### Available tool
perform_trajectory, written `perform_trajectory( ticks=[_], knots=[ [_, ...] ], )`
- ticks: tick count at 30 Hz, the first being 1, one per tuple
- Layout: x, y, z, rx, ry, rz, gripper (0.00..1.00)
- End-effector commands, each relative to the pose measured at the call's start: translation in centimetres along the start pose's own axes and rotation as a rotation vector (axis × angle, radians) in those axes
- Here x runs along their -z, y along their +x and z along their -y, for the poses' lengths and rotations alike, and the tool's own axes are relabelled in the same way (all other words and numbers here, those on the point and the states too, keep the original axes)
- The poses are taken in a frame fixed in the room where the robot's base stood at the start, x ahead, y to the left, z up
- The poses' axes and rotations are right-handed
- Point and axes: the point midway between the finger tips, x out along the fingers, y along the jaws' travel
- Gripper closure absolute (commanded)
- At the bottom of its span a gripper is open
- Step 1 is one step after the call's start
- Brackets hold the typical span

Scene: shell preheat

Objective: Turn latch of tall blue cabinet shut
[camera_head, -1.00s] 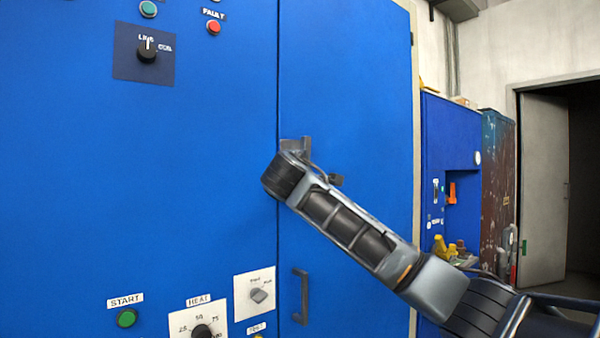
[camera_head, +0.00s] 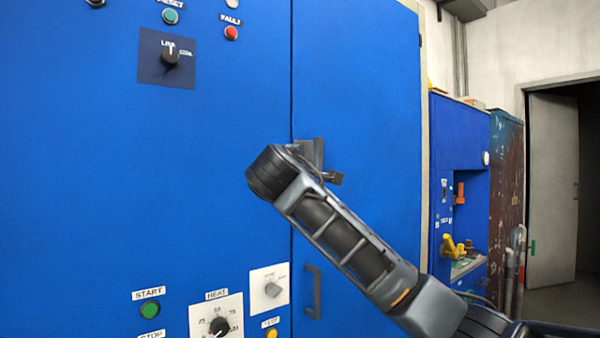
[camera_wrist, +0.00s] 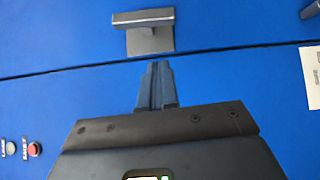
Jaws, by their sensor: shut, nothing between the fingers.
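The tall blue cabinet (camera_head: 220,110) fills the left and middle of the head view. Its grey latch (camera_head: 312,150) is by the seam between the panel and the door (camera_head: 365,110), partly hidden by my wrist. In the wrist view the latch (camera_wrist: 148,35) shows as a plate with a bar that lies roughly parallel to the seam. My gripper (camera_wrist: 154,68) is shut and empty. Its tips are just short of the seam in that view, apart from the latch plate. In the head view my wrist hides the fingers.
A door handle (camera_head: 313,292) is below the latch. Left of the seam are a knob plate (camera_head: 269,291), a heat dial (camera_head: 218,327) and a green start button (camera_head: 150,309). A smaller blue cabinet (camera_head: 460,125) and an open doorway (camera_head: 590,190) are on the right.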

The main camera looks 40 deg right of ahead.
Motion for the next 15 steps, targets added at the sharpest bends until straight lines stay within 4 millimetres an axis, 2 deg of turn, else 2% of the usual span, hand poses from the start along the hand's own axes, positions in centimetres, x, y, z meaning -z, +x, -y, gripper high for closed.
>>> perform_trajectory(
  ticks=[3, 6, 15],
  knots=[
    [0.0, -1.8, -0.1, 0.000, 0.002, -0.002, 1.00],
    [0.0, -2.6, -0.2, 0.000, 0.002, -0.001, 1.00],
    [-0.1, -3.2, -0.3, 0.000, 0.001, 0.001, 1.00]
  ],
)
